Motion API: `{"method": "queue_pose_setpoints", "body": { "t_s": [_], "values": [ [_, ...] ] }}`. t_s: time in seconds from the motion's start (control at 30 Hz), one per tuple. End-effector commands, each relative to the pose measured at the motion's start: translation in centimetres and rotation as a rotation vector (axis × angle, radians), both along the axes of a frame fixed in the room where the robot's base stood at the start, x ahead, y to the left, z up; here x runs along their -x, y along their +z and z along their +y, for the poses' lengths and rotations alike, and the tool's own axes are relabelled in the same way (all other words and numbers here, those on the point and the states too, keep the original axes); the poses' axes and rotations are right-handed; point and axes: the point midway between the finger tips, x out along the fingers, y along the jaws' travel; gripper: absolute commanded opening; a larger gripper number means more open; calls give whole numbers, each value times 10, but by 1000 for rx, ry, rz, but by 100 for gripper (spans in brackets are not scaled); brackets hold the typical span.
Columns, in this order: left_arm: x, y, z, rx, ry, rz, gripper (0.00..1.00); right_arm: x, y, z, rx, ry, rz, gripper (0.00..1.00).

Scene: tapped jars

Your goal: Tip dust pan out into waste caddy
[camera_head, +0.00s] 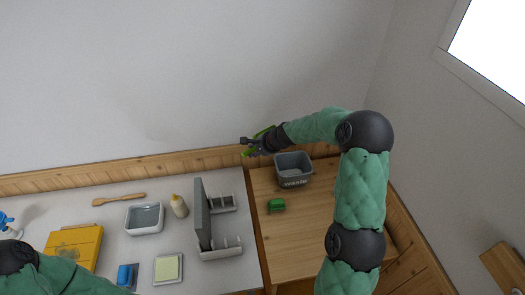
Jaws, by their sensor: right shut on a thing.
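My right gripper (250,146) is shut on a green dust pan (264,131), held up near the back wall. Only parts of the pan show as green edges beside the black fingers; whether anything lies in it cannot be told. The grey waste caddy (293,182), marked "waste", stands upright on the wooden surface, to the right of and below the gripper in the picture. The pan is apart from the caddy in the picture, to its upper left. My left arm shows at the lower left, but its gripper is not in view.
A small green object (276,205) lies on the wooden top (312,225) before the caddy. On the pale counter are a grey rack (203,215), a bottle (179,207), a white tub (145,230), a yellow case (74,246), a wooden spatula (118,199) and a blue item (125,276).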

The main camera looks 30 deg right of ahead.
Motion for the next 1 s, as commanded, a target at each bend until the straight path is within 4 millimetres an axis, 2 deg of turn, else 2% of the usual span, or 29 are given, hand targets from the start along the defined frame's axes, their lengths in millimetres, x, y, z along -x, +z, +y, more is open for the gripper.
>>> {"method": "queue_pose_setpoints", "body": {
  "t_s": [1.0],
  "values": [
    [0, -43, 0, 0, 0, 0, 40, 31, 0, 60, -27, 30, 123, 0]
  ]
}}
